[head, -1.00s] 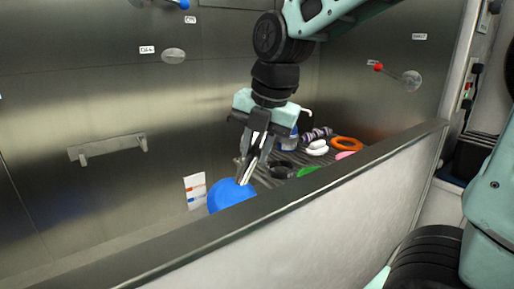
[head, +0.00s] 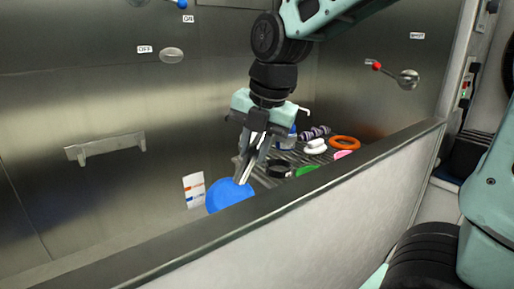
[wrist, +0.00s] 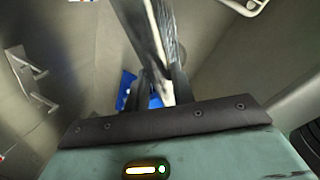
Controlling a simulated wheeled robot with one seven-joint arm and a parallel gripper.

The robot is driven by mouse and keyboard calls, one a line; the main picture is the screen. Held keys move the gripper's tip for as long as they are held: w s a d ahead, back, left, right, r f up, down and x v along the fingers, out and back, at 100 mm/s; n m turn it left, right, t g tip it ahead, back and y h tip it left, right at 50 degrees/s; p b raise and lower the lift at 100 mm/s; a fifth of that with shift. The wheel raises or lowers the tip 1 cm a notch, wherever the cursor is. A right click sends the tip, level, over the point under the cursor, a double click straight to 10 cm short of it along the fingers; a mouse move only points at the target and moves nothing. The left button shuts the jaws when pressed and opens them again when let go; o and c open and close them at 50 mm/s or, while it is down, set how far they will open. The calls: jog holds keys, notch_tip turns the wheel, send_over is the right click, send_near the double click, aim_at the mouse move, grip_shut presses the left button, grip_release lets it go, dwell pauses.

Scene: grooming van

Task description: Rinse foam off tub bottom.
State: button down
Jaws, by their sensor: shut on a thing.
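The tub's front wall (head: 330,215) crosses the head view and hides most of the tub bottom. I see no foam. My gripper (head: 241,181) points down inside the tub, shut on a round blue thing (head: 228,196). The wall's rim hides the lower part of this thing, so I cannot tell its full shape. In the wrist view, blue parts of it (wrist: 125,92) show beside and behind the fingers. At the top left is a blue-tipped lever (head: 184,4) by the labels ON and OFF. A red-tipped lever (head: 378,66) is on the right wall below the label SHUT.
A slatted shelf (head: 262,178) right of my gripper holds an orange ring (head: 345,142), a white item (head: 315,147), a striped roll (head: 313,132) and several other things. An empty bracket (head: 104,147) is on the back wall. A white card (head: 194,190) with coloured marks stands left of the blue thing.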

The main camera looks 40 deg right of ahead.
jog(key=shift+r, duration=0.15)
notch_tip(320, 180, up, 7)
jog(key=p, duration=0.6)
dwell(0.4)
dwell(0.4)
jog(key=a+p, duration=0.1)
jog(key=a, duration=0.8)
